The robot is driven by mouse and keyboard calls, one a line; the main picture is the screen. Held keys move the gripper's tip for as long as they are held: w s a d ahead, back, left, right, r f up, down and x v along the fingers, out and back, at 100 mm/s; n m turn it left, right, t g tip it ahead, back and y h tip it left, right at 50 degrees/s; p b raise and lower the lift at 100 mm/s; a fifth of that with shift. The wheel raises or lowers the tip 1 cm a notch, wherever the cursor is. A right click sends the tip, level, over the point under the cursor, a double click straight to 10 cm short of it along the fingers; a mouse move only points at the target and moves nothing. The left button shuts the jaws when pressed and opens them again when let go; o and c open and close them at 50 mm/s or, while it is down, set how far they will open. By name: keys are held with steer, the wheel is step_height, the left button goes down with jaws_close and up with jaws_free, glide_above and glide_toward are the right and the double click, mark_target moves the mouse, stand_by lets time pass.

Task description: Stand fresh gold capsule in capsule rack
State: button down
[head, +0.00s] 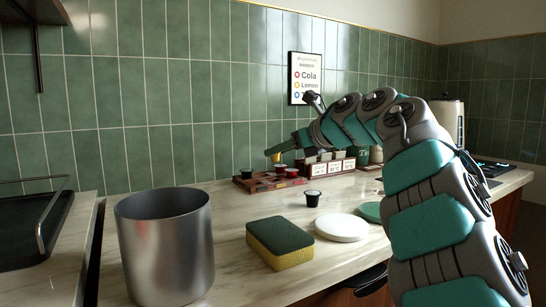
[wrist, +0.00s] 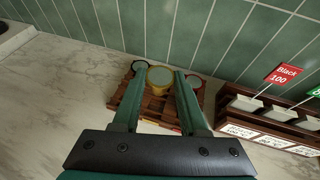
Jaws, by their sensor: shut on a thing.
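A gold capsule (wrist: 159,78) with a pale lid is between the two green fingers of my gripper (wrist: 160,74), which is shut on it. In the head view the gold capsule (head: 277,157) shows as a small spot below the gripper tip (head: 275,150). The wooden capsule rack (head: 262,183) lies on the counter by the tiled wall, directly below. It also shows in the wrist view (wrist: 126,118). Whether the gold capsule touches the rack I cannot tell; my fingers hide part of the rack.
A black capsule (head: 312,198) stands alone on the counter. Nearby are a sponge (head: 281,242), a white disc (head: 341,227) and a large metal bin (head: 166,245). A labelled wooden holder (wrist: 270,118) stands right of the rack. Counter left of the rack is clear.

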mark_target(273, 179)
steer(key=shift+w+a+p, duration=0.5)
steer(key=shift+w+a, duration=0.2)
steer(key=shift+w, duration=0.2)
steer(key=shift+w+a+f, duration=0.15)
steer(key=shift+w+a, duration=0.1)
steer(key=shift+w, duration=0.15)
steer(key=shift+f+b, duration=0.75)
steer(key=shift+f, duration=1)
steer(key=shift+f+b, duration=0.45)
steer(key=shift+f, duration=0.1)
steer(key=shift+c, duration=2.2)
jaws_free()
steer(key=shift+r, duration=0.1)
